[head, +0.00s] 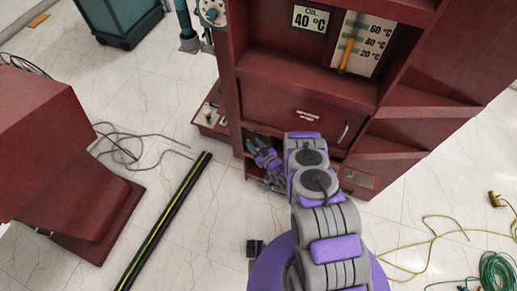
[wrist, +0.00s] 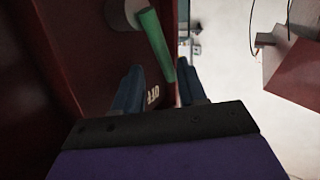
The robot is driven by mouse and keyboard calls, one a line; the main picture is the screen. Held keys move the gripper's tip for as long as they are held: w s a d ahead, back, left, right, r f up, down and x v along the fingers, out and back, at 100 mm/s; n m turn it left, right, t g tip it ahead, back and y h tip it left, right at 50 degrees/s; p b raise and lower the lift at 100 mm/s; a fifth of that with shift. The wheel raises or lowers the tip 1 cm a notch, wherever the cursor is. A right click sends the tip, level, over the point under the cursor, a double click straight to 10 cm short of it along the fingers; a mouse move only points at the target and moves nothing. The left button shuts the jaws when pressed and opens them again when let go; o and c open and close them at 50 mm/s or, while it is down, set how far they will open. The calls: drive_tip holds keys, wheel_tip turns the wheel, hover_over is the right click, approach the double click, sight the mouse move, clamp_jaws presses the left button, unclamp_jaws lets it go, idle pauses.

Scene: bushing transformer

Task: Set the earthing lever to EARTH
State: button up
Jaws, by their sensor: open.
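A green lever (wrist: 153,42) on a round grey hub (wrist: 122,12) shows in the wrist view, against a dark red panel. I take it for the earthing lever. Its free end reaches down to between the fingertips of my gripper (wrist: 160,78). The two dark blue fingers stand apart on either side of it, and I cannot tell whether either touches it. White lettering (wrist: 153,95) on the panel is partly hidden by my gripper. In the head view my gripper (head: 258,150) is at a low opening of the red cabinet (head: 300,100); the lever is not discernible there.
An oil gauge (head: 357,45) and a 40 °C sign (head: 310,19) are on the cabinet's upper part. A red block (head: 60,150) stands at left, beside a black and yellow strip (head: 165,222) and loose cables. A green hose coil (head: 497,270) lies at lower right.

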drive_tip(key=p+v, duration=0.1)
drive_tip(key=v, duration=1.6)
drive_tip(key=shift+s+d, duration=0.1)
drive_tip(key=shift+s, duration=0.05)
